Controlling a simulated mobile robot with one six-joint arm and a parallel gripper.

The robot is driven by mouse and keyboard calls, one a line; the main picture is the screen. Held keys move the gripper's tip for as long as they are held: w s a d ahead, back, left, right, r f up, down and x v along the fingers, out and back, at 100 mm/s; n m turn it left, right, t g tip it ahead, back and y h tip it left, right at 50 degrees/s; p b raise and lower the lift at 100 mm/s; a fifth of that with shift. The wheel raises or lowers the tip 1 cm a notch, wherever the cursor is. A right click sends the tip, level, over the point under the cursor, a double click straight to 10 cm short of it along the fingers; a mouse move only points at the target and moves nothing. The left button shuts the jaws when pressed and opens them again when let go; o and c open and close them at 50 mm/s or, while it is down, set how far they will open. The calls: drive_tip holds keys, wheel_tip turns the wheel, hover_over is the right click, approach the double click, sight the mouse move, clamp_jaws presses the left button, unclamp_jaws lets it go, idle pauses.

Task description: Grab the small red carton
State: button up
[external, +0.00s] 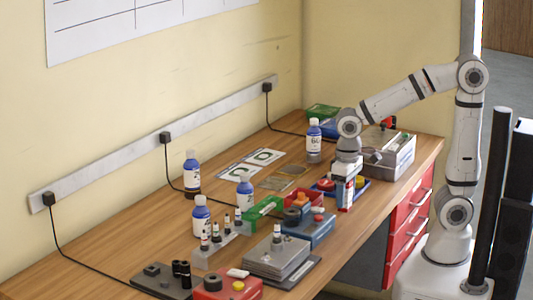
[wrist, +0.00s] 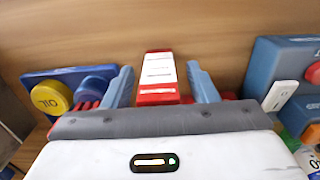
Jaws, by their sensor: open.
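The small red carton (wrist: 158,72) has a white label on its face. In the wrist view it stands between the two blue-grey fingers of my gripper (wrist: 160,80). The gripper is open, with a gap on each side of the carton. The carton's near end is hidden behind the gripper's body. In the external view my gripper (external: 347,178) points down at the bench, and the red and white carton (external: 345,198) shows at its fingers, partly covered by them.
A blue tray (wrist: 35,78) with a yellow OIL cap (wrist: 52,97) lies left of the fingers in the wrist view. A blue-grey box (wrist: 275,62) with a white switch is at the right. Several white bottles with blue caps and a grey box (external: 395,160) stand on the wooden bench.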

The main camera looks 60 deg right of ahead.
drive_tip(key=shift+c, duration=0.5)
drive_tip(key=c, duration=1)
